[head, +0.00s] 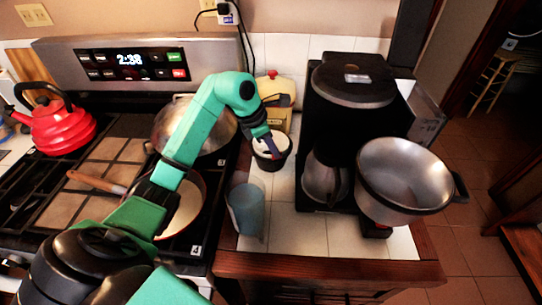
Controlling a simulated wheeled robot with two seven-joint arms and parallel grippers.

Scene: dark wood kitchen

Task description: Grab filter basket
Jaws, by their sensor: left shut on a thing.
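The filter basket (271,162) is a small black cup with a white inside. It is at the white tiled counter, left of the black coffee maker (352,105). My left arm reaches in from the lower left, over the stove. My left gripper (268,146) points down at the basket and is shut on its rim. The fingertips are small and partly hidden by the basket. I cannot tell whether the basket rests on the tiles or is slightly lifted. A glass carafe (322,182) sits in the coffee maker. My right gripper is not in view.
A blue translucent cup (246,211) stands in front of the basket. A yellow container (274,90) is behind it. A large metal pot (405,178) is in front of the coffee maker at right. A red kettle (62,126) and pans are on the stove. Some tiles near the counter's front are clear.

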